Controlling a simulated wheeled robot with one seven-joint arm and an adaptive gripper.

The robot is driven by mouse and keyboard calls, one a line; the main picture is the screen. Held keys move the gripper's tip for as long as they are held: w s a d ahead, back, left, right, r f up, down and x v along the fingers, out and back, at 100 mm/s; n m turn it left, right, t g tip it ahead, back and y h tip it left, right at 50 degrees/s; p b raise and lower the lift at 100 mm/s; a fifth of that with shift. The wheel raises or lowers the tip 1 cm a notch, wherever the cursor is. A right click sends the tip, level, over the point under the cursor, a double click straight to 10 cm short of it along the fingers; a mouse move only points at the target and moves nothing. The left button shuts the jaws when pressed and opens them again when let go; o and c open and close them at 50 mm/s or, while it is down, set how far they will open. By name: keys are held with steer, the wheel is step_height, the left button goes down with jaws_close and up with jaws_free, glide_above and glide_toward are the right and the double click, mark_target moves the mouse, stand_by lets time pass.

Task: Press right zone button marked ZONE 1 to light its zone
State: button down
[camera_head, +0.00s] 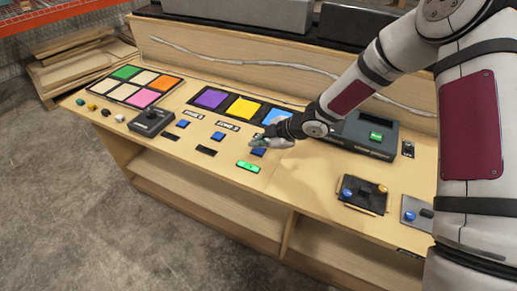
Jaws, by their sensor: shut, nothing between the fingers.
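Three blue buttons stand in a row on the wooden console: a left one (183,124), a middle one (217,136) and a right one (259,152). My gripper (260,142) is shut and empty, with its tip over the right blue button, partly hiding it. I cannot tell whether it touches the button. The right button's label is hidden behind my gripper. In front of the right button a small bar (248,167) glows green. The matching bars (206,151) by the other two buttons are dark. Behind the row are purple (210,99), yellow (244,108) and light blue (277,117) panels.
A joystick box (152,122) and small coloured knobs stand to the left, before a multicoloured tile panel (137,86). A grey device (361,134) and a knob box (362,194) are to the right. A low wooden wall (215,56) runs behind.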

mark_target(258, 151)
steer(key=shift+r+p, duration=1.65)
steer(key=shift+r, duration=0.85)
